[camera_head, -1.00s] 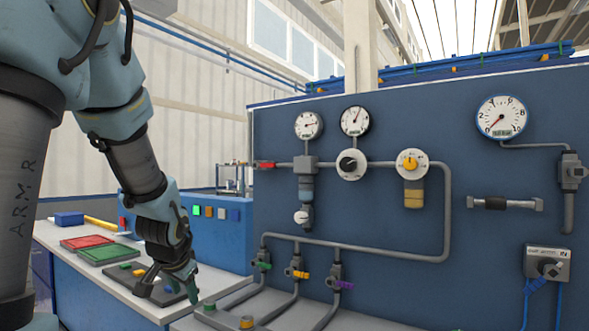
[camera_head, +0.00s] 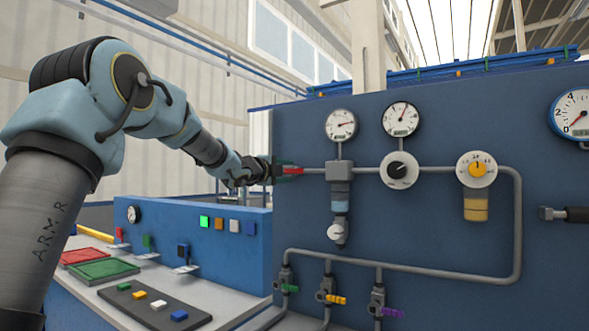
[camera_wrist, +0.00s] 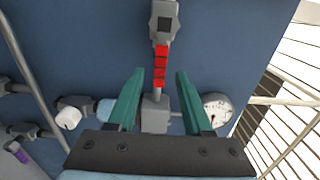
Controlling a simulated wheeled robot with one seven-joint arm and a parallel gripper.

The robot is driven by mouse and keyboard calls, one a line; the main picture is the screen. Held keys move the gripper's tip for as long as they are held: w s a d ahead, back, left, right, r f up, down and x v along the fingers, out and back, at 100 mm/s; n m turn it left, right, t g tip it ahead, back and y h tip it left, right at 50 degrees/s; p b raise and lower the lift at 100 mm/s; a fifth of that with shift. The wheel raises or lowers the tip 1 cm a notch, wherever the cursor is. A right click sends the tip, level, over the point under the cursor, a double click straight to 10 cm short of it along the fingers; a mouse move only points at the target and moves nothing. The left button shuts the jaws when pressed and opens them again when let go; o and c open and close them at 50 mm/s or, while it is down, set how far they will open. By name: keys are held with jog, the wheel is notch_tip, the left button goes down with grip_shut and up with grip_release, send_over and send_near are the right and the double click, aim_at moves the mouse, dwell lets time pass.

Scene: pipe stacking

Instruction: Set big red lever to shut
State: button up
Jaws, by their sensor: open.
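The big red lever (camera_head: 292,170) is at the left end of the upper grey pipe on the blue panel. It lies in line with the pipe. In the wrist view, the red handle (camera_wrist: 161,66) runs down from its grey valve body (camera_wrist: 164,20) along the pipe. My gripper (camera_head: 284,171) is at the lever, at the panel's left edge. In the wrist view, its green fingers (camera_wrist: 159,72) are open, one on each side of the handle's line, with visible gaps. How far the fingertips are from the handle in depth is unclear.
A grey block (camera_head: 339,171) with a gauge (camera_head: 341,125) above sits right of the lever. A dial (camera_head: 399,170) is farther along the pipe. Small coloured valves (camera_head: 335,299) are below. A blue control box (camera_head: 190,250) stands beneath my arm.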

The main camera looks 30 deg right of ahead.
aim_at(294, 171)
jog(key=shift+p+x, duration=0.65)
jog(key=shift+x, duration=1.7)
jog(key=shift+s, duration=0.1)
grip_shut()
